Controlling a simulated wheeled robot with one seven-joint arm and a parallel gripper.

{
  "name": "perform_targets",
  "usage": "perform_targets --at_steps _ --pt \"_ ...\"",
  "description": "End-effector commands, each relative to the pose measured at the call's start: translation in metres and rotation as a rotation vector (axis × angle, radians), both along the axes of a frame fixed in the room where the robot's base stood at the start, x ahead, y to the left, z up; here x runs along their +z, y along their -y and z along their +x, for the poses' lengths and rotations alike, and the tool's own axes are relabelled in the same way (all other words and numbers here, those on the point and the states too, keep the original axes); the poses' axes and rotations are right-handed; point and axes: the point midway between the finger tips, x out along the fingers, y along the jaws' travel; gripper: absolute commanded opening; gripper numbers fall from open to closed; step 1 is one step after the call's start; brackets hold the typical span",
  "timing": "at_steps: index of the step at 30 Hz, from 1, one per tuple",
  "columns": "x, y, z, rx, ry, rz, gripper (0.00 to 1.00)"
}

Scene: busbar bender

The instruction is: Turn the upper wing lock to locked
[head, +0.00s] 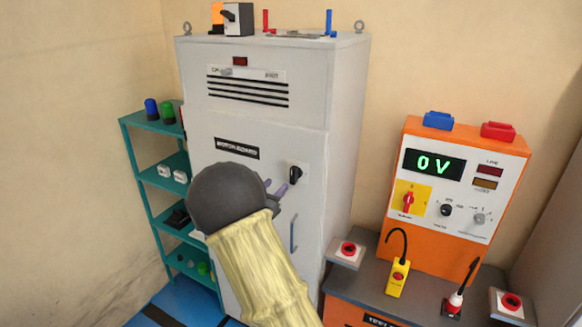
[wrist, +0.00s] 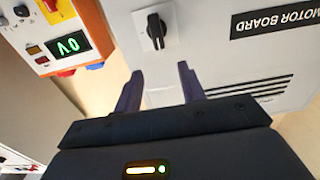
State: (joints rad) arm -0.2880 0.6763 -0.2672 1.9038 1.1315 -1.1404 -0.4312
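A black wing-shaped knob (head: 295,173) sits on a white plate on the right side of the grey cabinet's door. It also shows in the wrist view (wrist: 155,30), with its wing close to upright in that picture. I cannot read any lock marking beside it. My gripper (head: 282,184) is in front of the door, just left of and below the knob in the head view. In the wrist view my gripper (wrist: 158,73) has its two fingers apart with nothing between them, and the knob lies beyond the fingertips, not touched. My arm hides part of the door.
A teal shelf (head: 140,155) stands left. An orange console (head: 410,240) reading 0 V stands right, behind a dark bench top.

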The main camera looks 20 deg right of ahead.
Motion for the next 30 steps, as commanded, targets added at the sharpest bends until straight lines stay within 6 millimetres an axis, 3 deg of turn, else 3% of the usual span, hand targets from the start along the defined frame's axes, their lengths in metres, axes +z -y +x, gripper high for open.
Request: perform_targets --at_steps 12,18,29,30 --pt "0.003 0.060 0.046 -0.002 -0.002 0.000 0.40" --pt "0.002 0.080 0.062 -0.001 -0.001 0.001 0.40" --pt "0.000 0.085 0.066 0.000 0.000 0.000 0.40" --pt "0.000 0.085 0.066 0.000 0.000 0.000 0.34"
